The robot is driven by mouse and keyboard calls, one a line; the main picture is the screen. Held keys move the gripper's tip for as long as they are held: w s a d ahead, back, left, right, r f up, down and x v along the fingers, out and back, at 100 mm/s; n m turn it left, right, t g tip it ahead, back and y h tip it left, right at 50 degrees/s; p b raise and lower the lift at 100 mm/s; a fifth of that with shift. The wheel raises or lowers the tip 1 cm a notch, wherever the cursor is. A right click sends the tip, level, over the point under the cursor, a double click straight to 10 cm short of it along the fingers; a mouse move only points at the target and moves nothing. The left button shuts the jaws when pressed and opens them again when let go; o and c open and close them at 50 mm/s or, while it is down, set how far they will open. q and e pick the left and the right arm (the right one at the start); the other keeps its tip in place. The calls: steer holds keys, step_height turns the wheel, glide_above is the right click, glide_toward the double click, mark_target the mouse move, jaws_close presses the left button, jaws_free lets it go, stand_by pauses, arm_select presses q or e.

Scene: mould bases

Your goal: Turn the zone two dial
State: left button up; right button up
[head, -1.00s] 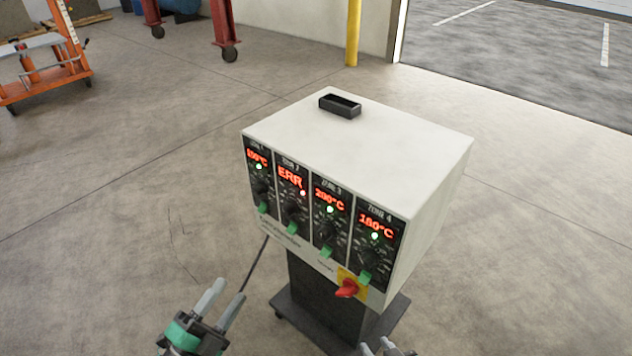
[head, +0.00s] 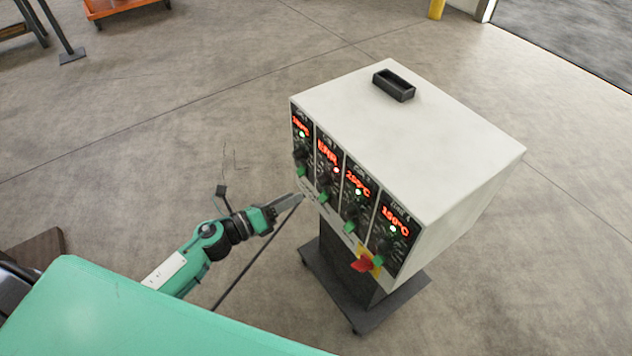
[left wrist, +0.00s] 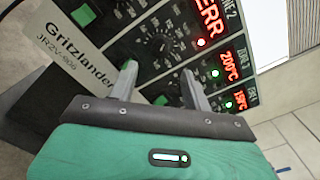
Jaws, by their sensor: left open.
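The zone two dial (head: 327,178) is a dark knob on the second panel from the left on the front of a white control box (head: 430,125). Its display above reads ERR, with a red light. The dial (left wrist: 160,45) also shows in the left wrist view, just beyond the fingertips. My left gripper (head: 301,196) is at the box's lower front left in the head view. In the left wrist view my left gripper (left wrist: 158,72) has its two grey fingers apart with nothing between them. I cannot tell whether the fingertips touch the panel. My right gripper is not in view.
The neighbouring zone panels carry similar dials, lit displays and green switches. A red rotary switch (head: 362,263) on a yellow plate sits low on the front. The box stands on a dark wheeled base (head: 405,300). A dark cable hangs at its left.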

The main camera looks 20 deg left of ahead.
mark_target(318, 183)
arm_select(q)
steer(key=p+x, duration=0.1)
steer(key=x, duration=0.7)
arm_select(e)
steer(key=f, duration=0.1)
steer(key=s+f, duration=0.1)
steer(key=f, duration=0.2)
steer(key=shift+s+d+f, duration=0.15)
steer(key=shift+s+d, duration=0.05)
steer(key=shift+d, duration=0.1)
arm_select(q)
steer(key=shift+c, duration=0.2)
steer(key=c, duration=0.9)
